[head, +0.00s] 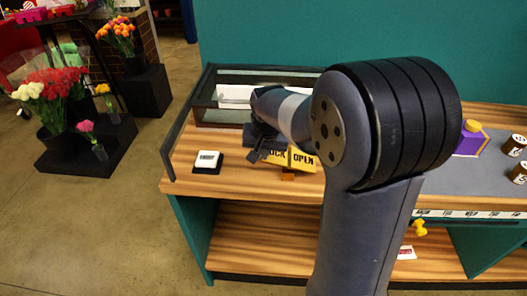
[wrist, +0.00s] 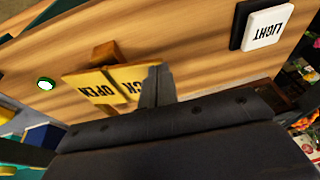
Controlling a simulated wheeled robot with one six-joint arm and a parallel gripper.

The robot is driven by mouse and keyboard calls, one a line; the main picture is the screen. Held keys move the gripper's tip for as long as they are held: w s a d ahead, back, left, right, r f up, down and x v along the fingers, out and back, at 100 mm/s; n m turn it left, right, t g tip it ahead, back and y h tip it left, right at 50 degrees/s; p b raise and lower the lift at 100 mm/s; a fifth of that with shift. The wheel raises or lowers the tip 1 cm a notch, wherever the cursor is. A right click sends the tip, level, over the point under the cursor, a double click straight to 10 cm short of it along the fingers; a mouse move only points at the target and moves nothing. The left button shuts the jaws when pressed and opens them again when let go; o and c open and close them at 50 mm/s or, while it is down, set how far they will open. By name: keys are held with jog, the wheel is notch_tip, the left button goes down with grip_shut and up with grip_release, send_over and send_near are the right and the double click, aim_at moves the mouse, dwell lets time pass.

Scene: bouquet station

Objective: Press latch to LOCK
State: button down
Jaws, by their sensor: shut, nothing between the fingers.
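The latch's yellow plates carry the words OPEN (head: 303,161) and LOCK, partly covered by my gripper, on the wooden counter. In the wrist view the OPEN plate (wrist: 92,86) is clear, while only the end "CK" of the LOCK plate (wrist: 128,80) shows. A small orange-brown piece (head: 288,174) sits at the plates' front edge; it also shows in the wrist view (wrist: 107,52). My gripper (head: 258,155) is shut and empty, its tips over or against the LOCK side. The wrist view shows the fingers (wrist: 156,82) there; I cannot tell whether they touch.
A white LIGHT switch on a black base (wrist: 264,25) lies left of the latch in the head view (head: 207,160). A glass-sided case (head: 230,93) stands behind.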

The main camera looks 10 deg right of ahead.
jog(key=shift+a+f, duration=0.1)
jog(key=shift+f, duration=0.1)
dwell(0.3)
jog(key=shift+w+a+f+g+h, duration=0.15)
jog(key=shift+a+f+h, duration=0.1)
jog(key=shift+f+h, duration=0.25)
jog(key=shift+a+f+g+h, duration=0.15)
jog(key=shift+a+f+h, duration=0.1)
jog(key=shift+h, duration=0.35)
jog(key=shift+w+a+f+n+g+h+b, duration=0.1)
jog(key=shift+a+f+n+g+h+b, duration=0.05)
jog(key=shift+f+h+b, duration=0.4)
jog(key=shift+w+a+f+n+g+h+b, duration=0.1)
jog(key=shift+a+f+n+g+h+b, duration=0.05)
jog(key=shift+f+h+b, duration=0.4)
jog(key=shift+f, duration=0.25)
jog(key=shift+s+f+b, duration=0.15)
jog(key=shift+b, duration=0.2)
